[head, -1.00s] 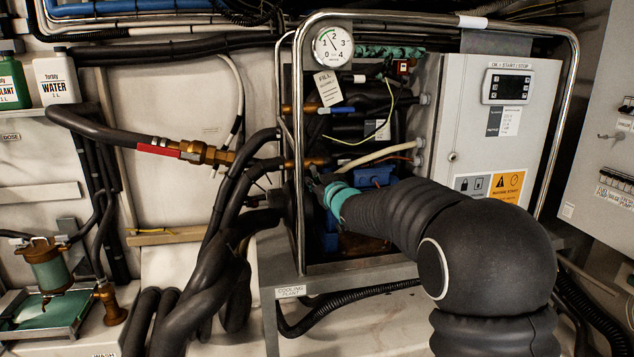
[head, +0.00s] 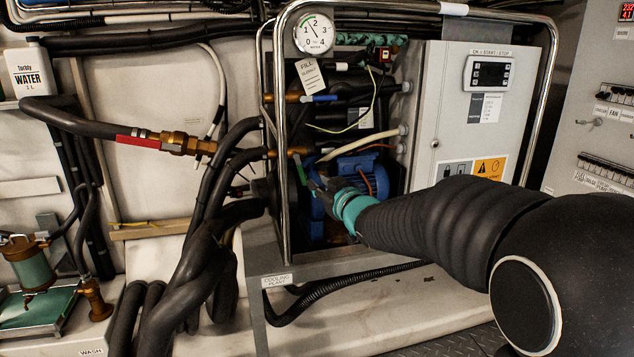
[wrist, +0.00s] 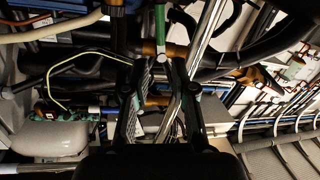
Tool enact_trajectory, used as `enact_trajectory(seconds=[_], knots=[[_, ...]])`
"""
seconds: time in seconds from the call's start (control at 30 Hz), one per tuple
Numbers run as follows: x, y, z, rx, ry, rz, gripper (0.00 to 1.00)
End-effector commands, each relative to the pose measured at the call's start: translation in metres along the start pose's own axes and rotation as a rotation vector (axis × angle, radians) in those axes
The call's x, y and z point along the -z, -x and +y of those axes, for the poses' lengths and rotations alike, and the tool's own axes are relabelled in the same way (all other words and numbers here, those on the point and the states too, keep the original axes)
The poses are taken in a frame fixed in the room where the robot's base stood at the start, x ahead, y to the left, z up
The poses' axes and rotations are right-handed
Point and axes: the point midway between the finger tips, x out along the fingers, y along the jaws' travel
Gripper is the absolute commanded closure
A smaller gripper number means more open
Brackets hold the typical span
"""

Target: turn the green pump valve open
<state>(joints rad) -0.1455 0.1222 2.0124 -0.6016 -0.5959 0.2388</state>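The green valve handle (head: 301,170) hangs slanting down from the brass pipe fitting (head: 283,153), just behind the frame's left upright. In the wrist view the green handle (wrist: 160,20) points to the top of the picture from a brass fitting (wrist: 165,50). My gripper (head: 316,184) is just right of the handle's lower end in the head view, in front of the blue pump. In the wrist view my gripper (wrist: 161,66) has its two fingers apart, with a gap between them and the handle beyond the tips. I cannot tell whether a finger touches it.
The chrome frame (head: 281,200) stands close left of my gripper. The blue pump motor (head: 357,172) is behind it. A grey control box (head: 432,110) stands to the right. Black hoses (head: 205,265) crowd the left. A paper tag (head: 310,75) hangs above.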

Motion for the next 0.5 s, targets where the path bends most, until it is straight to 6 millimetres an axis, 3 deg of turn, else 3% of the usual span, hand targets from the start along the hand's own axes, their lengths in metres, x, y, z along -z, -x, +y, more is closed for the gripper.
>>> enact_trajectory(seconds=[0.2,0.3,0.33,0.5], knots=[[0.0,0.0,0.0,0.0,0.0,0.0,0.75],[-0.002,0.001,0.003,-0.004,-0.001,-0.001,0.97],[-0.004,0.001,0.005,-0.009,-0.001,-0.004,1.0],[-0.029,-0.001,0.04,-0.039,0.046,-0.026,1.0]])
